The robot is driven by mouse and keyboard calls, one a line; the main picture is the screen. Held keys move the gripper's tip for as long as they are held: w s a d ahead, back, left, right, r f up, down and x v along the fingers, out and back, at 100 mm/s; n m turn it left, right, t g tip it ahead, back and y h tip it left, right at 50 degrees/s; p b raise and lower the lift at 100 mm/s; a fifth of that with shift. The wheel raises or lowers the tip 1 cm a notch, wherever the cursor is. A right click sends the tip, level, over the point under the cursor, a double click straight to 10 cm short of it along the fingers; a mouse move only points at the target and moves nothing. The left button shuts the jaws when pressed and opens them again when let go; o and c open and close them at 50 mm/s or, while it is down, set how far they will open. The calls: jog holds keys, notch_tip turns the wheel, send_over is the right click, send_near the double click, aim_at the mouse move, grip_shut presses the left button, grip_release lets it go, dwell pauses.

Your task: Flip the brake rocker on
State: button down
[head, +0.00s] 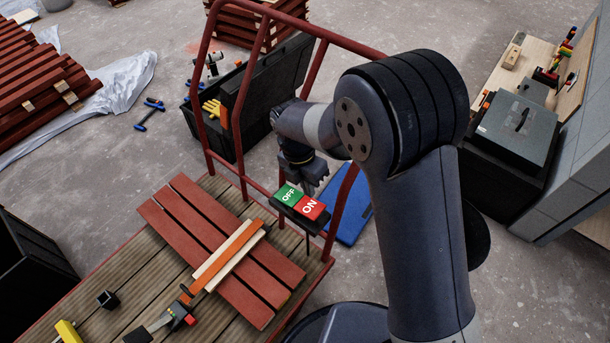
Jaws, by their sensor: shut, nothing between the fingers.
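The brake rocker (300,201) is a two-part switch in a dark housing on the red rail of the cart. Which half is pressed in I cannot tell for sure. My gripper (308,190) points down just behind the rocker, close to the red half. Its fingers are shut with nothing between them. The fingertips are small here and partly hidden by the switch, so I cannot tell whether they touch it.
The cart deck (120,265) carries red battens (180,212), a clamp (232,255) and small tools. The red tube rail (237,130) rises around my arm. An open black toolbox (262,90) stands behind it. A blue flat item (350,215) lies right of the switch.

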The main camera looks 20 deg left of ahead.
aim_at(315, 211)
jog(key=b+x, duration=0.1)
jog(key=x, duration=0.5)
jog(key=shift+f, duration=0.15)
jog(key=shift+s+d+f+y+b, duration=0.1)
jog(key=shift+d+f+y+b, duration=0.3)
jog(key=shift+y, duration=0.2)
jog(key=shift+d+f, duration=0.15)
notch_tip(315, 211, up, 14)
jog(key=d+p, duration=0.2)
jog(key=p, duration=0.2)
jog(key=shift+s+d+f+p, duration=0.15)
jog(key=shift+s+d+p, duration=0.15)
jog(key=shift+s+d, duration=0.15)
jog(key=shift+a+f, duration=0.1)
